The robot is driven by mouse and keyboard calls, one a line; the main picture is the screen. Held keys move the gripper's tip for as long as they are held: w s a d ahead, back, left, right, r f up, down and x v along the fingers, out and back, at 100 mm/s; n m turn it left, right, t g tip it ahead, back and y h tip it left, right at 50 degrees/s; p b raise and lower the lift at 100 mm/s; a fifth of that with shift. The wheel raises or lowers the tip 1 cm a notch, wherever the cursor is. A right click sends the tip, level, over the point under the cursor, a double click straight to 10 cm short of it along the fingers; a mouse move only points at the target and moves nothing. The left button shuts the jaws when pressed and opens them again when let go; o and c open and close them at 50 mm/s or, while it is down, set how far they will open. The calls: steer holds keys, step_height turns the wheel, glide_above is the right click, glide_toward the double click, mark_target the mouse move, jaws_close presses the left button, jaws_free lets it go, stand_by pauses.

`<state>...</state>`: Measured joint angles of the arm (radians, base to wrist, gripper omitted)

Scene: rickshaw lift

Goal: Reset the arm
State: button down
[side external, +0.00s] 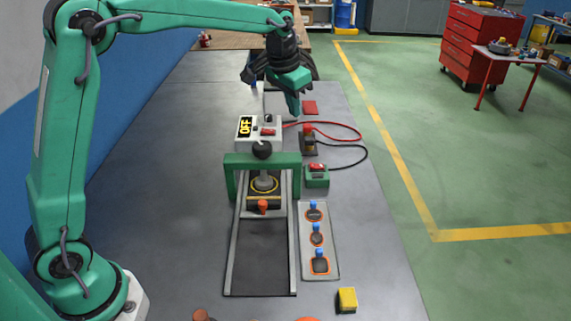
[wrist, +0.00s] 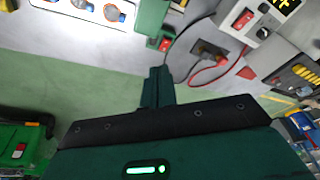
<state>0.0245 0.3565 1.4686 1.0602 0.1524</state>
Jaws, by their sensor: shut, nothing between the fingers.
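My gripper (side external: 293,104) hangs over the far part of the grey table (side external: 390,240) in the side external view, pointing down, beyond the white control box. Its fingers are together and hold nothing. In the wrist view the closed green fingers (wrist: 158,86) stick up from the dark gripper body. The white box (side external: 268,133) with the OFF label stands below and nearer than my gripper, and they look apart. The exact height of the fingers above the table is hard to tell.
A green gantry (side external: 232,178) spans a railed track (side external: 262,257). Right of it are a green switch box (side external: 317,180), red and black cables, a tray (side external: 334,262) of small round parts and a yellow block (side external: 347,299). The table's left side is clear. A red cabinet (side external: 478,45) stands far off.

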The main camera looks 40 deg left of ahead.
steer(key=s+r+n+t, duration=0.1)
steer(key=s+r, duration=0.2)
steer(key=s, duration=0.5)
steer(key=s+r, duration=0.2)
steer(key=s, duration=0.7)
steer(key=s+f, duration=0.2)
steer(key=s, duration=0.5)
steer(key=s+a+f+n+t, duration=0.1)
steer(key=s+f, duration=0.1)
steer(key=s, duration=0.5)
steer(key=shift+a+f+t, duration=0.15)
steer(key=shift+f+t, duration=0.15)
steer(key=shift+f, duration=0.1)
